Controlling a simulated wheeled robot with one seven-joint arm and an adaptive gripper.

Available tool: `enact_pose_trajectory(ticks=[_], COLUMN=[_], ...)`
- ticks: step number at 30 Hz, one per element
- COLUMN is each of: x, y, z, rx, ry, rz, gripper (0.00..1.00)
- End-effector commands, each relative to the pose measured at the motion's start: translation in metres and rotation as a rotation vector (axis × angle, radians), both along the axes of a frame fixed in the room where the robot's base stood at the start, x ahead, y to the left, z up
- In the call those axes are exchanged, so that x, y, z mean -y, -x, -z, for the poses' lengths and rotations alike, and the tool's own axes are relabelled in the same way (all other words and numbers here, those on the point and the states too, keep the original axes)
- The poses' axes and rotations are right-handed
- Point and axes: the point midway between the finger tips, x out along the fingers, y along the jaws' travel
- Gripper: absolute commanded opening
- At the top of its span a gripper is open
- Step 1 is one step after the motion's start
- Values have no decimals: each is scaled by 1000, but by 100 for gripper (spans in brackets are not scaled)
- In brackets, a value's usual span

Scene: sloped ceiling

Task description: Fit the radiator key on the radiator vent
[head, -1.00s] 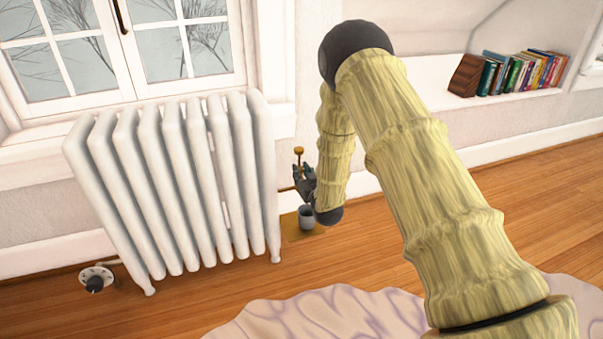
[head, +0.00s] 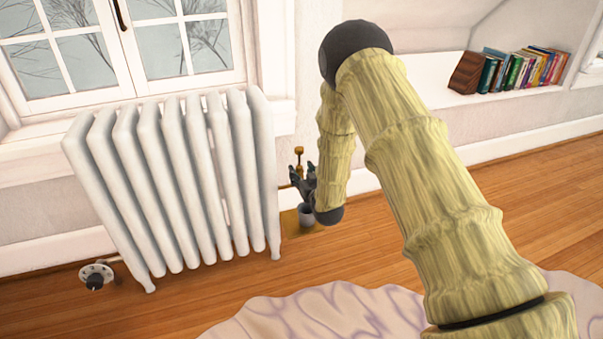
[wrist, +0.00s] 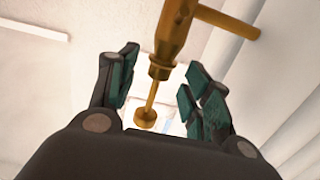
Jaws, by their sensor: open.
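The white radiator (head: 178,185) stands under the window. A brass fitting (wrist: 178,35) fills the upper middle of the wrist view, with a side tube reaching right. A thin brass stem (wrist: 151,97) runs from its dark collar to a small round end. A brass knob (head: 299,151) shows above my gripper in the head view. I cannot tell where radiator key and vent divide. My gripper (head: 303,169) is open beside the radiator's right end. In the wrist view its fingers (wrist: 157,86) stand on either side of the stem, with gaps visible.
A valve knob (head: 95,278) is at the radiator's lower left. A rug (head: 330,310) lies in front. Books (head: 520,70) stand on the right ledge.

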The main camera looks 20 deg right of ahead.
Motion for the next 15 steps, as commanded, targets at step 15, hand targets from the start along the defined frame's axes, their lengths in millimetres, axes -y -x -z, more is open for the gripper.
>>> enact_pose_trajectory(ticks=[15], x=[4], y=[82], z=[-7], rx=[-1], ry=[0], rz=[1], gripper=[49])
